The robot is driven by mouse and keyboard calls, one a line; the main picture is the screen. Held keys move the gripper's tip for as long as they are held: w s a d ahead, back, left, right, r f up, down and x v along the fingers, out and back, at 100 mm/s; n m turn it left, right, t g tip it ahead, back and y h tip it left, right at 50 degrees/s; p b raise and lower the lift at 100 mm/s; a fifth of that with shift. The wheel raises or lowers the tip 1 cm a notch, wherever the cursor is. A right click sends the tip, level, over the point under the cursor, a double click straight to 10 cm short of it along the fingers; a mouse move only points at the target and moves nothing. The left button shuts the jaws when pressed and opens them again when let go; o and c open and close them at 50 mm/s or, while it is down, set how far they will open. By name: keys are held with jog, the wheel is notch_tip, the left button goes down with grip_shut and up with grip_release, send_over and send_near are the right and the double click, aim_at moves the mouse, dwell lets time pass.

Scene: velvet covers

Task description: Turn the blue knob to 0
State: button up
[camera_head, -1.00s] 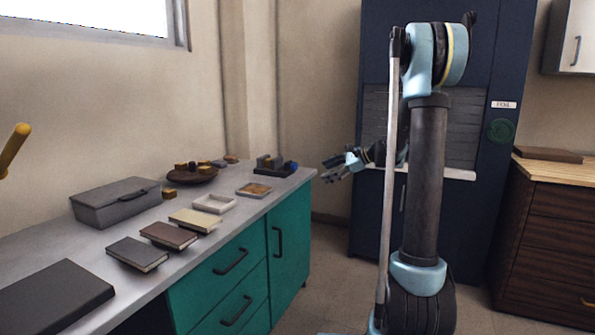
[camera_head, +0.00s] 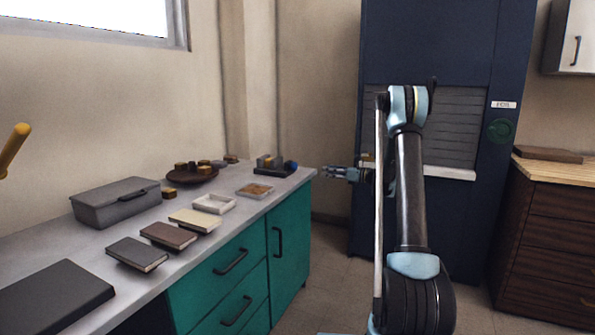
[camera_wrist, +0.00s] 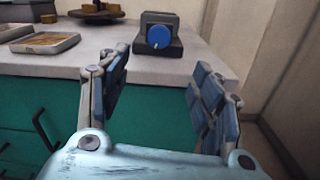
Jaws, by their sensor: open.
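The blue knob (camera_wrist: 159,37) is on the front of a dark grey device (camera_wrist: 172,20) near the counter's end, and faces the wrist camera. A small pale mark shows near the knob's lower edge; no numbers can be read. In the head view the knob (camera_head: 290,165) is at the right of its device (camera_head: 268,163). My gripper (camera_head: 328,172) is open and empty, just off the right end of the counter, apart from the knob. In the wrist view its two fingers (camera_wrist: 160,95) are spread, below the knob in the picture.
The grey counter (camera_head: 120,238) also holds a grey box (camera_head: 115,203), several books, a white tray (camera_head: 214,204) and a dark plate (camera_head: 193,175) of small blocks. Teal drawers (camera_head: 225,277) are underneath. A dark blue cabinet (camera_head: 440,50) stands behind my arm.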

aim_at(296, 166)
jog(key=x, duration=1.7)
jog(key=c, duration=1.1)
